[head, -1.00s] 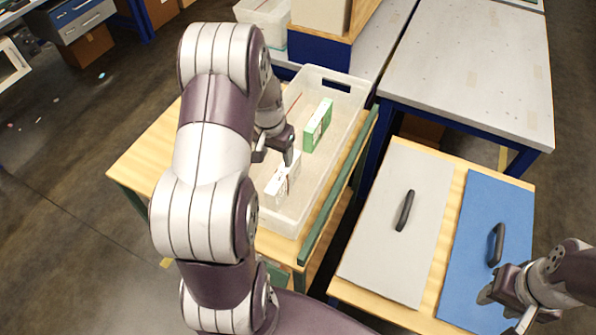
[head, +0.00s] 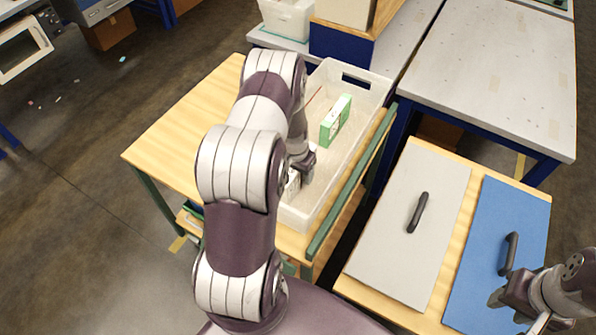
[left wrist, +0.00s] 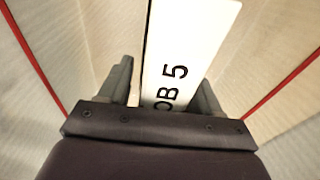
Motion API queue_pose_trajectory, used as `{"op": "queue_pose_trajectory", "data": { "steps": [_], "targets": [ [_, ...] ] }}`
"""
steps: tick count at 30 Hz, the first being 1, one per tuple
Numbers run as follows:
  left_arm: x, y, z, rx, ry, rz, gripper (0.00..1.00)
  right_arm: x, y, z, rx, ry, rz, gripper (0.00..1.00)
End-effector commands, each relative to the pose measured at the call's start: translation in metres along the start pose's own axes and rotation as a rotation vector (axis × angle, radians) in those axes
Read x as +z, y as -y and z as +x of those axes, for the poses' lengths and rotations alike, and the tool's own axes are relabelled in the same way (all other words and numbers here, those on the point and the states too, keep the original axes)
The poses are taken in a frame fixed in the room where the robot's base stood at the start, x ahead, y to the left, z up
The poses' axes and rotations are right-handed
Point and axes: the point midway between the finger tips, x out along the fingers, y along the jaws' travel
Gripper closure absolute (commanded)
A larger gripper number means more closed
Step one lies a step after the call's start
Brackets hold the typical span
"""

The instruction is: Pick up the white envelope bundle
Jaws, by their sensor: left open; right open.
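The white envelope bundle (head: 292,184) stands in the near part of a pale bin (head: 318,205), mostly hidden by my left arm in the head view. In the left wrist view the bundle (left wrist: 190,45) is a white slab with black lettering that reads "OB 5", partly cut off. My left gripper (head: 302,165) is down inside the bin at the bundle. In the left wrist view its open fingers (left wrist: 166,78) stand on either side of the bundle. I cannot tell whether they touch it. My right gripper (head: 516,310) is open and empty at the lower right.
A green and white bundle (head: 336,121) stands farther back in the bin. The bin walls rise close around my left gripper. A grey panel (head: 400,250) and a blue panel (head: 480,270), both with dark handles, lie on a table to the right.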

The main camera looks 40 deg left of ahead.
Motion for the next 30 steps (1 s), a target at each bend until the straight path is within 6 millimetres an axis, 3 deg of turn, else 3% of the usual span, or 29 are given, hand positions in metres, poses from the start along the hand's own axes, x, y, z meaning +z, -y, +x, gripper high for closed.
{"op": "queue_pose_trajectory", "data": {
  "steps": [5, 9, 11, 20, 30],
  "targets": [
    [0.000, 0.000, 0.000, 0.000, -0.001, 0.000, 0.36, 0.000, 0.000, 0.000, 0.000, 0.000, 0.000, 0.57],
    [0.000, 0.000, 0.000, 0.000, 0.000, 0.000, 0.82, 0.000, 0.000, 0.000, 0.000, 0.000, 0.000, 0.57],
    [0.000, 0.000, 0.000, 0.000, 0.000, -0.001, 0.98, 0.000, 0.000, 0.000, 0.000, 0.000, 0.000, 0.57],
    [-0.002, 0.000, -0.007, 0.000, -0.003, -0.001, 0.98, 0.000, 0.000, 0.002, 0.000, 0.000, 0.000, 0.57],
    [-0.011, 0.001, -0.084, -0.001, -0.004, 0.000, 0.98, 0.001, 0.000, 0.011, 0.000, 0.000, 0.000, 0.57]
  ]
}}
